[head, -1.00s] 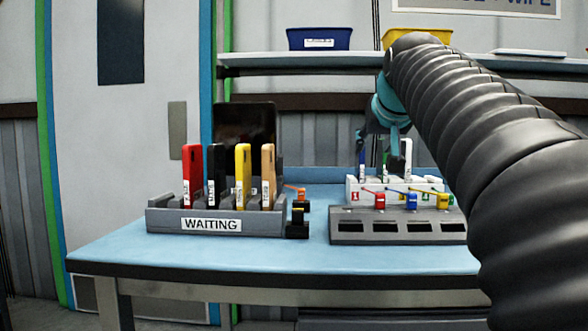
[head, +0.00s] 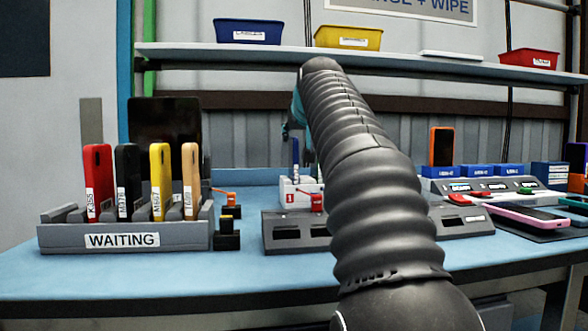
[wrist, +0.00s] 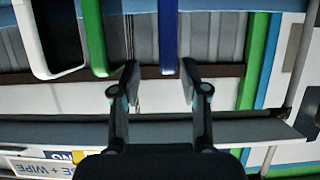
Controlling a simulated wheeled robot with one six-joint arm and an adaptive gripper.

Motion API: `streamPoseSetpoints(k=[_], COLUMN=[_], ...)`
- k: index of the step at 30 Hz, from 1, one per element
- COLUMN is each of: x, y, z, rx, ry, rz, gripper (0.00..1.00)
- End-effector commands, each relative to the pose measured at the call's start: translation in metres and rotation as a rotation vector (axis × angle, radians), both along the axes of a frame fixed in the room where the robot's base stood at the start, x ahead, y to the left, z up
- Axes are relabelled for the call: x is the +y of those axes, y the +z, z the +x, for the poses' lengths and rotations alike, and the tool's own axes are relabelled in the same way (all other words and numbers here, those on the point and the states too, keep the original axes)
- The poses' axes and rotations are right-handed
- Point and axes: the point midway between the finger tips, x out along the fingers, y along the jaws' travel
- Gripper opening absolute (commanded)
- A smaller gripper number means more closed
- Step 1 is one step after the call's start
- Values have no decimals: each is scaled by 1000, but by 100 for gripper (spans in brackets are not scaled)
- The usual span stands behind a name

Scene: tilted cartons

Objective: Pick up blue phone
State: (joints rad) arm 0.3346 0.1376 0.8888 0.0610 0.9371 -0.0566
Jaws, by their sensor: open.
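The blue phone (head: 295,155) stands upright in a white rack (head: 290,192) in the head view, partly hidden by my arm. In the wrist view, which looks upside down, the blue phone (wrist: 168,32) shows edge-on. Its end lies between the fingertips of my gripper (wrist: 159,72), nearer the right finger, with gaps on both sides. A green phone (wrist: 95,35) and a white-edged phone (wrist: 45,75) are beside it to the left. My gripper (head: 287,130) is open and mostly hidden behind the arm in the head view.
A grey WAITING rack (head: 60,236) holds red, black, yellow and tan phones at left. A grey slotted block (head: 275,236) lies before the white rack. Several devices, including a pink-edged phone (head: 520,214), are at right. A shelf (head: 400,62) with bins runs behind.

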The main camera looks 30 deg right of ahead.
Motion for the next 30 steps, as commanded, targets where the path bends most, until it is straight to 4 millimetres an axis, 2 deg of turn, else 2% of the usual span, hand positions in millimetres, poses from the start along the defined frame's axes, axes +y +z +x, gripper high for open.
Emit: streamPoseSetpoints(k=[10, 20, 21, 26, 30], x=[-3, -5, -5, -5, -5], y=[-19, -22, -22, -22, -22], z=[40, 46, 46, 46, 46], rx=[3, 1, 1, 1, 1], ry=[1, 1, 1, 1, 1], rz=[1, 1, 1, 1, 1], gripper=[45, 45, 40, 0, 0])
